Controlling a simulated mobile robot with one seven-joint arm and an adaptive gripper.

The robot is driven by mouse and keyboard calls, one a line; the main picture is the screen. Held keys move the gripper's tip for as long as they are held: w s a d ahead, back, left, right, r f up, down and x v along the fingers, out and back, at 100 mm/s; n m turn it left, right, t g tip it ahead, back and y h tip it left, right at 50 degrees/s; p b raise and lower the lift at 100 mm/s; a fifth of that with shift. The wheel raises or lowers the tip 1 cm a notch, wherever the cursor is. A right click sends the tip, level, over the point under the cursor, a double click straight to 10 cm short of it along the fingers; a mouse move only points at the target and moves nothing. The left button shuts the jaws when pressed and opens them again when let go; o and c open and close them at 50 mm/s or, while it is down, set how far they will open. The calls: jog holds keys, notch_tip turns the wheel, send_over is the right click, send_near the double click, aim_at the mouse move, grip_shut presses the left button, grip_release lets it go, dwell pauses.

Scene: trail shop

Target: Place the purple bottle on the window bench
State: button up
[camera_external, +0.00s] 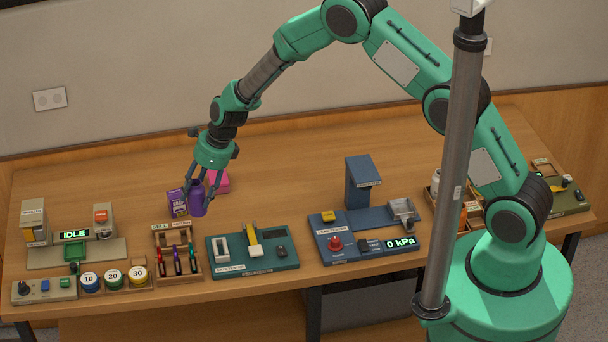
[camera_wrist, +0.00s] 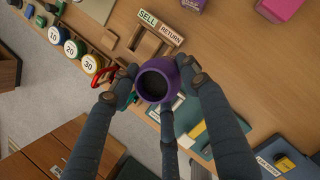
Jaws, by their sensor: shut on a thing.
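The purple bottle (camera_external: 197,198) stands roughly upright at the left part of the long wooden table. My gripper (camera_external: 200,184) comes down from above with its fingers closed around the bottle's upper part. In the wrist view the bottle (camera_wrist: 171,66) shows from above with a dark round top, pressed between the fingertips of my gripper (camera_wrist: 158,84). I cannot tell whether the bottle's base touches the table or hangs just above it. I cannot pick out which surface is the window bench.
A purple box (camera_external: 177,203) stands close left of the bottle, and a pink block (camera_external: 219,181) lies just behind it. A SELL/RETURN rack (camera_external: 177,253), a teal board (camera_external: 253,252) and a blue pressure station (camera_external: 358,236) line the front. The table's back middle is clear.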

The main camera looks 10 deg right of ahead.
aim_at(198, 208)
notch_tip(198, 208, down, 6)
jog(key=shift+r, duration=0.1)
dwell(0.4)
jog(key=shift+w+a, duration=0.1)
jog(key=shift+a, duration=0.05)
jog(key=w+a+f+p, duration=0.1)
jog(key=w+a+p, duration=0.1)
jog(key=w+a, duration=0.8)
jog(key=shift+w+a+f+p, duration=0.3)
jog(key=shift+w+a, duration=0.1)
jog(key=shift+a, duration=0.3)
jog(key=shift+f, duration=0.1)
jog(key=shift+f+p, duration=0.45)
jog(key=shift+f, duration=1.2)
